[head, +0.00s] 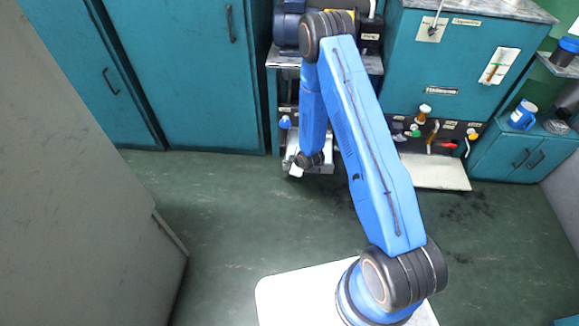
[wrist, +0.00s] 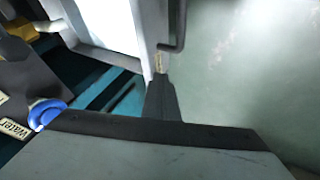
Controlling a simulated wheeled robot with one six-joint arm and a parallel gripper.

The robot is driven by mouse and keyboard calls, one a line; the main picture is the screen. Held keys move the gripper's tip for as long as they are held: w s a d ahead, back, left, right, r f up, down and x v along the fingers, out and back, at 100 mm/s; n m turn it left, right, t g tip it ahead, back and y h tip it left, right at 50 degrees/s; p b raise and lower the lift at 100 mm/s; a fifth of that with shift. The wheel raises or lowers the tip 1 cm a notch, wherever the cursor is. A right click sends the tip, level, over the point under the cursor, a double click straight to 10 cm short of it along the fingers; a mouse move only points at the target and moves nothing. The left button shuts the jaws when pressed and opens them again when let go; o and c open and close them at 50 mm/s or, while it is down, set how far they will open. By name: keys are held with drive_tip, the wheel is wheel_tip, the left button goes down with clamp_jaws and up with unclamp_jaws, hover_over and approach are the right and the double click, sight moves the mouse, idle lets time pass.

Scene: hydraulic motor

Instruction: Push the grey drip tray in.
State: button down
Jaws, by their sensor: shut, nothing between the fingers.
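The grey drip tray (wrist: 150,25) shows in the wrist view as a pale tray with a grey front wall and a dark bar handle on it. It sticks out from the unit with the blue knob. In the head view the tray (head: 323,168) is low in front of the left bench, mostly hidden by my arm. My gripper (wrist: 162,82) is shut and empty, its tip at the tray's front wall beside the handle. I cannot tell whether it touches. In the head view my gripper (head: 297,170) is small and partly hidden.
A blue knob (wrist: 45,113) with a Water label is left of my gripper. A cream tray (head: 436,172) sticks out below the right unit's valves. Teal cabinets (head: 185,70) line the back. A grey block (head: 80,180) stands at left. The green floor between is clear.

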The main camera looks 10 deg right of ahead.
drive_tip(key=w+d, duration=0.1)
drive_tip(key=w, duration=0.3)
drive_tip(key=w+d, duration=0.1)
drive_tip(key=w, duration=0.3)
drive_tip(key=w+d, duration=0.2)
drive_tip(key=w, duration=0.2)
drive_tip(key=shift+w, duration=0.4)
